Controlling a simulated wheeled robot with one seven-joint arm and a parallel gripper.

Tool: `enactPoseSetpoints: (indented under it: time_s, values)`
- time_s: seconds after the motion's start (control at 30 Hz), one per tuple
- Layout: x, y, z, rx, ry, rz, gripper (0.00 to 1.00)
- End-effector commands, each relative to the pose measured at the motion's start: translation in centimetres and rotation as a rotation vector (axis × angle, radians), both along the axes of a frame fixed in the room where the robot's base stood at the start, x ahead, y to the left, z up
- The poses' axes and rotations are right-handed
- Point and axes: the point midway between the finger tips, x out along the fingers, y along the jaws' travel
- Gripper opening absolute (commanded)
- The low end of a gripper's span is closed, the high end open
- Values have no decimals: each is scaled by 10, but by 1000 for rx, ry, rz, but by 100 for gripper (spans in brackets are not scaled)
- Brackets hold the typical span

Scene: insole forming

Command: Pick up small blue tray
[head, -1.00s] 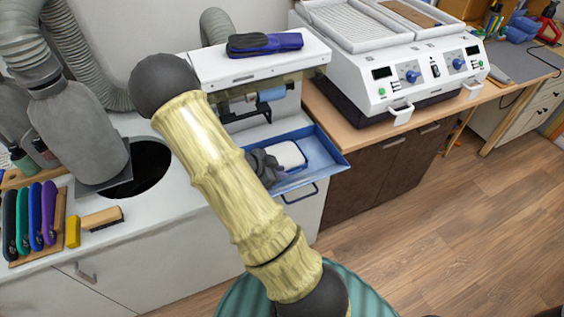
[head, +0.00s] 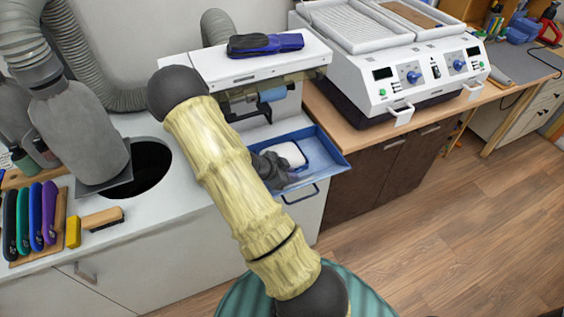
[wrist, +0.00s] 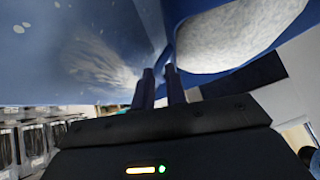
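The blue tray (head: 329,158) sits at the front right of the white machine, above a drawer-like front with a handle. A white rounded object (head: 291,153) lies in it. My dark gripper (head: 283,174) is at the tray's left part, close beside the white object. In the wrist view, the blue tray surface (wrist: 60,40) fills the upper left and the pale underside or side of an object (wrist: 235,35) is at the upper right. My gripper's two fingers (wrist: 160,88) point at a blue edge with a narrow gap between them. Whether they touch it is unclear.
The white machine (head: 250,62) with a dark blue insole-like item (head: 265,44) on top stands behind the tray. A white press machine (head: 430,80) stands on the wooden-topped cabinet to the right. Several coloured-handled tools (head: 30,220) lie at the left. The floor at right is clear.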

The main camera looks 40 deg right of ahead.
Motion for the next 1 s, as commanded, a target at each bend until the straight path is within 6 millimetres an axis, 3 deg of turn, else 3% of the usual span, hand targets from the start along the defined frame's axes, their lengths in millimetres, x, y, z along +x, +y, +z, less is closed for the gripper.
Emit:
enactPoseSetpoints:
  time_s: [0.27, 0.37, 0.77, 1.0]
  values:
    - [0, 1, 0, 0, 1, 1, 13]
    - [0, 1, 0, 0, 1, 1, 0]
    - [0, 1, 2, -1, 0, 1, 0]
    - [-2, 1, 19, -1, -1, -2, 0]
